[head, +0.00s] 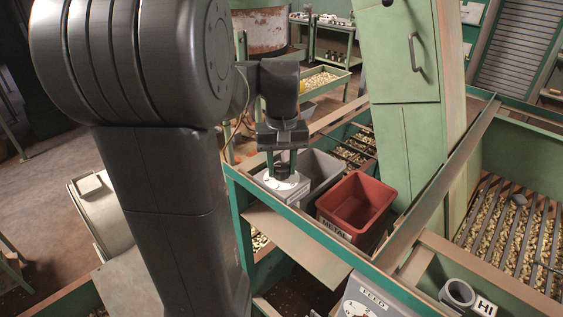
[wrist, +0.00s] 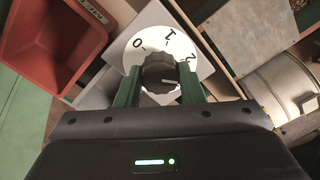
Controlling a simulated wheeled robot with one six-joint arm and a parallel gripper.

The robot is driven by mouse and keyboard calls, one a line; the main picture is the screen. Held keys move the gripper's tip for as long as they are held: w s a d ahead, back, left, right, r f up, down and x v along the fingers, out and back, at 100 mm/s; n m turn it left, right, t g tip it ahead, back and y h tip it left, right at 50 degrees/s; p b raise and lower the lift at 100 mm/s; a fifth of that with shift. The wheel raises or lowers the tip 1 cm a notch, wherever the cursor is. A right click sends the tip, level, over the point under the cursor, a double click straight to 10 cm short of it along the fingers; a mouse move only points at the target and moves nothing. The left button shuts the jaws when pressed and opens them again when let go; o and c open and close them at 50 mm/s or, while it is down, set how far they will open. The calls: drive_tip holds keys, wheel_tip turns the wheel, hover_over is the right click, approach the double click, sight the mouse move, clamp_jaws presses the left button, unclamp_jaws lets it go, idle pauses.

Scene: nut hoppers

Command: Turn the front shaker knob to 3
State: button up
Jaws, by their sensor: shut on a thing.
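My gripper (head: 281,168) points down over a round white dial (head: 285,186) on a light grey box, its two green fingers closed on the dial's knob. In the wrist view my gripper (wrist: 160,82) has a finger on each side of the dark ridged knob (wrist: 158,66). The white dial (wrist: 150,40) shows 0, 1 and 2; the rest of its face is hidden by the knob and gripper. A short pale mark shows on the knob's lower right, near the right finger; its exact reading is unclear.
A red bin (head: 355,203) marked METAL and a grey bin (head: 322,172) stand just right of the dial. A second dial plate (head: 372,297) marked FEED is at the bottom. Green rails (head: 310,237) run around the bins. A green cabinet (head: 402,55) rises behind.

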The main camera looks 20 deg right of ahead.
sight(282, 166)
drive_tip(key=m, duration=0.3)
drive_tip(key=shift+r+m, duration=0.1)
drive_tip(key=shift+m, duration=0.2)
drive_tip(key=shift+m+p, duration=0.3)
drive_tip(key=shift+m, duration=1.5)
drive_tip(key=o, duration=1)
wheel_tip(282, 166, up, 14)
drive_tip(key=b, duration=0.1)
drive_tip(key=shift+f, duration=0.25)
